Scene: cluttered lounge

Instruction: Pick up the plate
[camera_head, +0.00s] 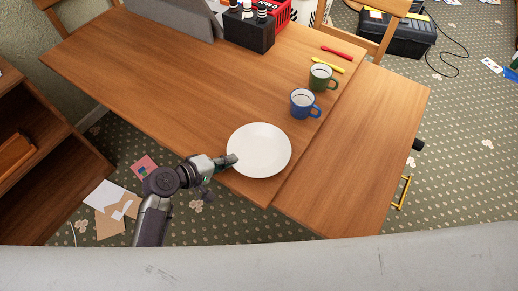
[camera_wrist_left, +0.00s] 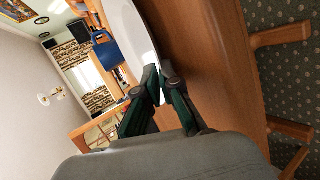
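The round white plate (camera_head: 262,148) lies near the front edge of the wooden table, and part of it shows close up in the left wrist view (camera_wrist_left: 128,32). My left gripper (camera_head: 231,160) is at the plate's left rim. In the left wrist view its green-sided fingers (camera_wrist_left: 159,78) come close together at the tips, one on each side of the rim, and appear shut on it. The exact contact is partly hidden by the fingertips. I cannot see a clear gap under the plate. My right gripper is in no view.
A blue mug (camera_head: 303,103) and a green mug (camera_head: 321,78) stand behind the plate. Yellow and red utensils (camera_head: 328,64) lie farther back. A black bottle holder (camera_head: 248,32) stands at the back. The table's left part (camera_head: 150,70) is clear.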

